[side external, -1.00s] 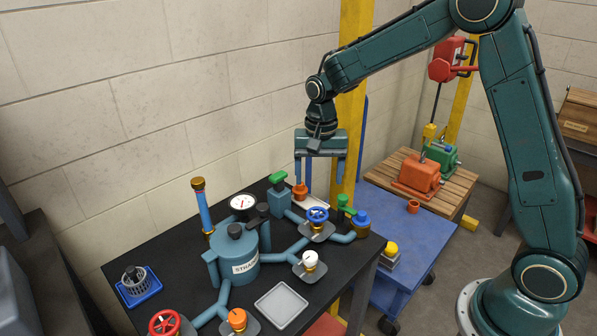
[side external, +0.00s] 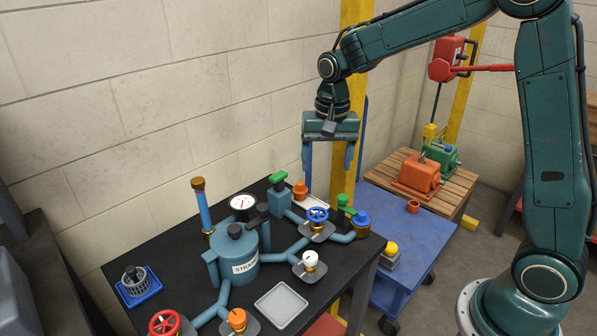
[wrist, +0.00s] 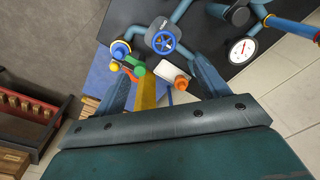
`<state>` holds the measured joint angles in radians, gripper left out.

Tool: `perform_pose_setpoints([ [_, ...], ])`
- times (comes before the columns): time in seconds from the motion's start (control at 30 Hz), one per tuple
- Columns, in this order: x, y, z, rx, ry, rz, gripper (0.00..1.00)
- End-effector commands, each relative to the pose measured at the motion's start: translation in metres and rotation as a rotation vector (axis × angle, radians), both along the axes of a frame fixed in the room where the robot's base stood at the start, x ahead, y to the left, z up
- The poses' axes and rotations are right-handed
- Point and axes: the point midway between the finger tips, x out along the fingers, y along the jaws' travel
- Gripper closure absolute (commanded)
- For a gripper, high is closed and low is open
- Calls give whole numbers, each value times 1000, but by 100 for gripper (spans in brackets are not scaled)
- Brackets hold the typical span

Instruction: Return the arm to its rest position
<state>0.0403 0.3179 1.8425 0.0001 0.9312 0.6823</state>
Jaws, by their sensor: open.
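My gripper (side external: 328,168) is open and empty. Its two blue fingers hang down above the back right corner of the black table (side external: 150,238), apart from everything below. The wrist view shows the same spread fingers (wrist: 160,85) with nothing between them but the scene beneath.
A yellow post (side external: 352,110) rises behind my gripper. A blue cart (side external: 400,240) and a pallet with orange (side external: 416,176) and green (side external: 443,158) motors stand right.

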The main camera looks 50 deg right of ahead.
Motion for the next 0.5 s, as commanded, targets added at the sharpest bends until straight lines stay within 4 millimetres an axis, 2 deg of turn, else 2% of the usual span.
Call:
perform_pose_setpoints([
  [0.2, -35, 4, 39, -11, -70, 106, 26],
  [0.5, -89, 9, 77, -38, -163, 259, 26],
])
